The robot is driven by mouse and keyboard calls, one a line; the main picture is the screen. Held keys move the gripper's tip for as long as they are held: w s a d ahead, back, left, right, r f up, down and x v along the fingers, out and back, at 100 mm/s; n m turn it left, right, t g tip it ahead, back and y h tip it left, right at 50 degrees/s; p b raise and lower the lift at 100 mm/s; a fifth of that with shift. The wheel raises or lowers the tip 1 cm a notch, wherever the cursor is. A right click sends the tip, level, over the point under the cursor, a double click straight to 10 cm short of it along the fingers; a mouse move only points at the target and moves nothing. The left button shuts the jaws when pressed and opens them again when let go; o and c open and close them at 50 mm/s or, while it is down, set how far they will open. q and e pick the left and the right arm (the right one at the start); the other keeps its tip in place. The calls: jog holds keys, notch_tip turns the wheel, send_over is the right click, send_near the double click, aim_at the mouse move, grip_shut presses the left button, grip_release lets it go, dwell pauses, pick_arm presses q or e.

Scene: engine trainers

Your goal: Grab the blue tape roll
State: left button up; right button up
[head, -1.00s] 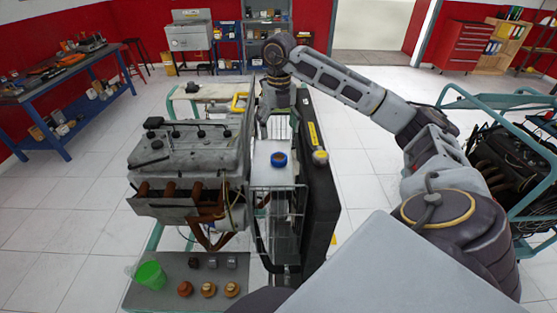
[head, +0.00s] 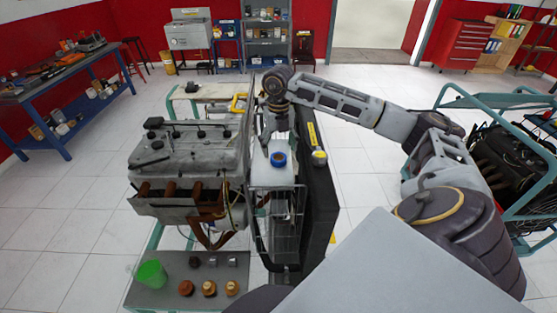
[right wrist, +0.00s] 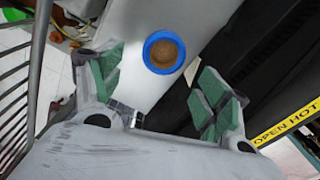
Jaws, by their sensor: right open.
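The blue tape roll (head: 278,159) lies flat on the white top of a tank beside the engine. In the right wrist view the blue tape roll (right wrist: 164,52) is a blue ring with a brown centre, ahead of and between the fingers. My right gripper (head: 268,140) is just behind the roll in the head view, pointing down. In the right wrist view my right gripper (right wrist: 160,85) is open with green pads spread wide and nothing between them. It does not touch the roll. My left gripper is not in view.
The grey engine (head: 190,155) stands close on the left. The black radiator (head: 318,190) with a yellow label stands close on the right. A wire rack (head: 277,225) surrounds the white tank.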

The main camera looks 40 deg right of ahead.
aim_at(279, 155)
jog(key=shift+w+d+f+p, duration=0.15)
jog(key=shift+f+p, duration=0.4)
jog(key=shift+f, duration=0.4)
jog(key=shift+d+f+p, duration=0.1)
jog(key=shift+f+p, duration=0.3)
jog(key=shift+f, duration=1.25)
jog(key=shift+w, duration=0.1)
jog(key=c, duration=1)
jog(key=shift+r, duration=0.1)
jog(key=shift+r+b, duration=1.05)
jog(key=shift+r, duration=3.9)
